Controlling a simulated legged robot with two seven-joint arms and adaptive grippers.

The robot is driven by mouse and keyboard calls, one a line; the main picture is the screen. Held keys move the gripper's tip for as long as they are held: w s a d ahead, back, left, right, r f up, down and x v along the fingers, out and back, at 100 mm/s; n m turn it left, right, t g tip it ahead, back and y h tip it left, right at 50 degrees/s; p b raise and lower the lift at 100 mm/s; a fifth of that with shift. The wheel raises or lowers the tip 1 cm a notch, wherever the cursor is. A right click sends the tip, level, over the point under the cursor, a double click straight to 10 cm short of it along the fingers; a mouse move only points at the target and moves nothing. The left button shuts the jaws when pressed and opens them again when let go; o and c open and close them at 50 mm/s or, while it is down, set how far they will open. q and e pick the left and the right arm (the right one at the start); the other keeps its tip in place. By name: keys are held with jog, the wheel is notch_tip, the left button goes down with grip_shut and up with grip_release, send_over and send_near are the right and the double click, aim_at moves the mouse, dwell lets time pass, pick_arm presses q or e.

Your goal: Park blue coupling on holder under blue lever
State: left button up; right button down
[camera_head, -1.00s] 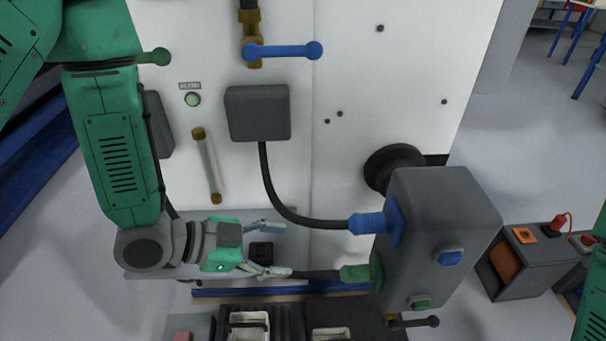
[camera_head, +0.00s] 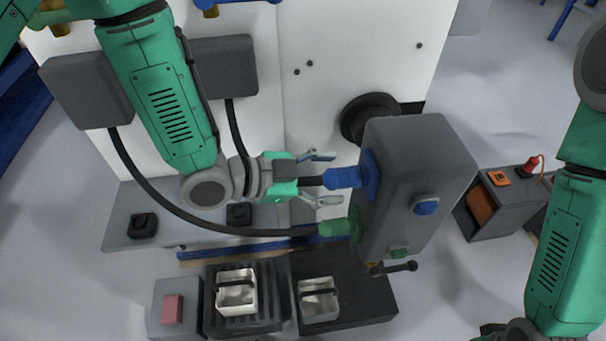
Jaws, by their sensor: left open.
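The blue coupling (camera_head: 343,177) sits at the end of a black hose and is joined to the blue port on the left side of the grey box (camera_head: 415,190). My left gripper (camera_head: 322,178) is open, with its fingers above and below the hose and the rear of the coupling. The blue lever (camera_head: 240,1) is cut off at the top edge. Two black holders stand on the grey shelf: one on the left (camera_head: 143,225) and one below my left gripper (camera_head: 239,214). My right arm shows at the right, but its gripper is out of frame.
A green coupling (camera_head: 335,228) with its own hose is on the same grey box, just below the blue one. A blue button (camera_head: 426,207) and a green button (camera_head: 399,252) are on the box's front. Metal containers (camera_head: 237,291) stand on black trays below.

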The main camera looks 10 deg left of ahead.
pick_arm(q)
jog(key=shift+x, duration=0.9)
jog(key=shift+a, duration=0.1)
grip_shut()
jog(key=shift+a, duration=0.25)
jog(key=shift+s+a, duration=0.2)
jog(key=shift+a, duration=0.4)
jog(key=shift+s+a, duration=0.25)
jog(key=shift+a, duration=0.35)
jog(key=shift+s+a, duration=0.1)
jog(key=shift+a, duration=0.1)
jog(key=shift+s+a, duration=0.2)
jog(key=shift+a, duration=0.55)
